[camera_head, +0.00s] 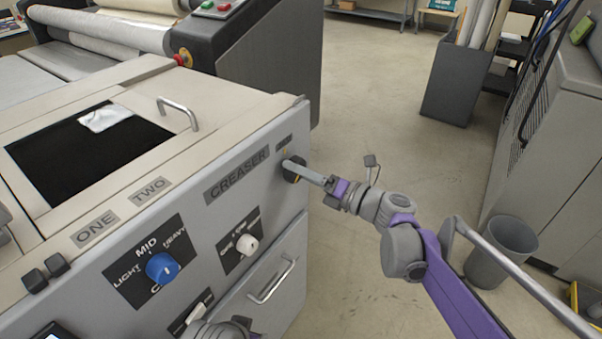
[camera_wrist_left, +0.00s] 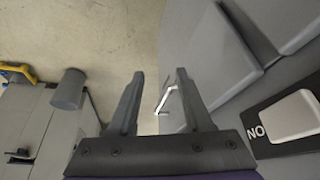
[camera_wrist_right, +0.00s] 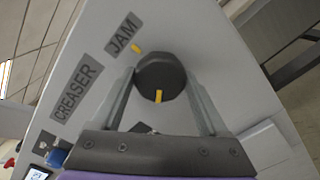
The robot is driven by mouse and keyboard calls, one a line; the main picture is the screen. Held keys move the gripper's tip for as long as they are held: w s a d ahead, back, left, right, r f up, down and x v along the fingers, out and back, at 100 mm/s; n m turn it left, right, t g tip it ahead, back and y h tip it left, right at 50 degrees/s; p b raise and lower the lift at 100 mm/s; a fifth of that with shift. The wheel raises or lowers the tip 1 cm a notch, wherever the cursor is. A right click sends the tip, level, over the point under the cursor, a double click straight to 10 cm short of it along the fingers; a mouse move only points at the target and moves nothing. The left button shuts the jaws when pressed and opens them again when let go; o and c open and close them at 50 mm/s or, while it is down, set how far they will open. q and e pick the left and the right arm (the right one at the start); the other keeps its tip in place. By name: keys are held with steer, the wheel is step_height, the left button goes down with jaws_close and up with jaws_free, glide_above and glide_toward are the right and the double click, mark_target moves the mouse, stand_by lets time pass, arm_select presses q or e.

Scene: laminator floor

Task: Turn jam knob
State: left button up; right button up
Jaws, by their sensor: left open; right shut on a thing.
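The jam knob (camera_wrist_right: 160,75) is a round black knob with a yellow mark, below the JAM label (camera_wrist_right: 123,34) on the grey machine front. In the right wrist view its yellow mark points toward the gripper, away from the yellow mark on the panel. My right gripper (camera_wrist_right: 160,98) is shut on the knob, one finger on each side. In the head view the knob (camera_head: 294,169) is partly hidden by the gripper (camera_head: 305,173). My left gripper (camera_wrist_left: 158,80) is open and empty, low in front of the machine, near a white rocker switch (camera_wrist_left: 291,117).
The machine front also bears a blue knob (camera_head: 162,268), a white knob (camera_head: 246,245) and a drawer handle (camera_head: 272,280). A grey bin (camera_head: 501,252) stands on the floor at right.

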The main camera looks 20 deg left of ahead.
steer(key=shift+m, duration=0.6)
steer(key=o, duration=1.3)
steer(key=shift+c, duration=0.2)
steer(key=shift+d, duration=0.15)
steer(key=v, duration=1)
steer(key=shift+s+d, duration=0.2)
steer(key=shift+d, duration=0.05)
